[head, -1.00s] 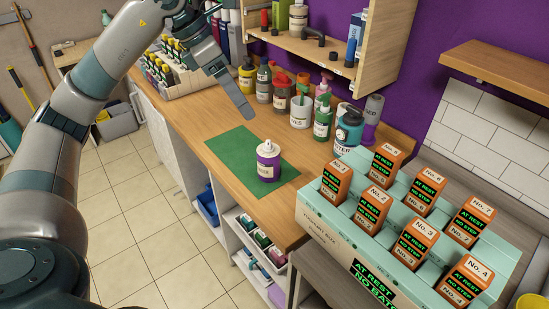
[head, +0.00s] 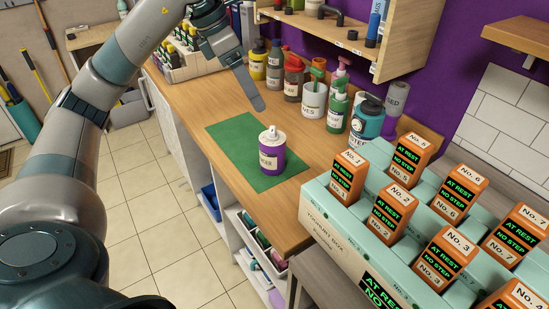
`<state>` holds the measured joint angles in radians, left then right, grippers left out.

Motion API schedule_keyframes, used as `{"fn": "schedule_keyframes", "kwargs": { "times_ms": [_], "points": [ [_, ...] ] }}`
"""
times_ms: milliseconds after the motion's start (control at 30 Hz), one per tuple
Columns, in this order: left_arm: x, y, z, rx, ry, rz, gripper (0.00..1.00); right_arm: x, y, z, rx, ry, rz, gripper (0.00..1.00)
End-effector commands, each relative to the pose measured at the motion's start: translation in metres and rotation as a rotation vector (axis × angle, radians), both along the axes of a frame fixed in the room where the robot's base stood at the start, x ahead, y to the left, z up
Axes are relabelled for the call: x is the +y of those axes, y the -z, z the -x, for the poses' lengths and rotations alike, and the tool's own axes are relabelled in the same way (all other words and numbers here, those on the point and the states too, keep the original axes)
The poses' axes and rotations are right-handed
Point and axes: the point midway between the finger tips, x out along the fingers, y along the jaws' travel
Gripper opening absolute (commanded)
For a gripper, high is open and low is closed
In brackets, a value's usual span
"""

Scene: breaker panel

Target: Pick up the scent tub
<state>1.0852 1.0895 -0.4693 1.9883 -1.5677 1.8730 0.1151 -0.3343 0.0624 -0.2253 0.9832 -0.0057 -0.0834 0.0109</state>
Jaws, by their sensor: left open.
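A small purple tub (head: 271,154) with a white top and a pale label stands upright on a green mat (head: 228,138) on the wooden counter. Its label is too small to read surely, so I cannot tell if it is the scent tub. My left gripper (head: 258,104) reaches in from the upper left and points down. It is open and empty, above and behind the purple tub, apart from it. One finger shows clearly; the other is mostly hidden. My right gripper is not in view.
Several bottles and tubs, such as a blue one (head: 367,122) and a white one (head: 314,100), stand along the purple wall. A mint box (head: 334,234) with orange numbered blocks is at the right. A wooden shelf (head: 404,42) overhangs the back. The counter left of the mat is clear.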

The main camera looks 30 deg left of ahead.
Motion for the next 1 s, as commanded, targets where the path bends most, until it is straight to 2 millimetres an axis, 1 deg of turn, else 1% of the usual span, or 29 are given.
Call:
{"fn": "schedule_keyframes", "kwargs": {
  "times_ms": [33,133,433,567,767,1000],
  "points": [
    [0.0,0.004,0.0,0.0,0.0,0.0,0.75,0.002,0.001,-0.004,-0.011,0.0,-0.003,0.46],
    [0.0,0.003,0.0,0.0,0.0,0.0,0.75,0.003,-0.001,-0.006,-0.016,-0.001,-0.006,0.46],
    [0.0,0.004,0.0,0.001,0.0,0.001,0.75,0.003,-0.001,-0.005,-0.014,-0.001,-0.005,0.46],
    [-0.002,0.009,-0.002,0.002,0.001,0.001,0.75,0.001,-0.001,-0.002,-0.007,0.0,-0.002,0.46],
    [-0.008,0.031,-0.008,0.004,0.002,0.002,0.75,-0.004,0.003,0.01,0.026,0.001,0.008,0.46],
    [-0.017,0.069,-0.02,0.005,0.002,0.001,0.75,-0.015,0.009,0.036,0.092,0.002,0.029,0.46]
  ]
}}
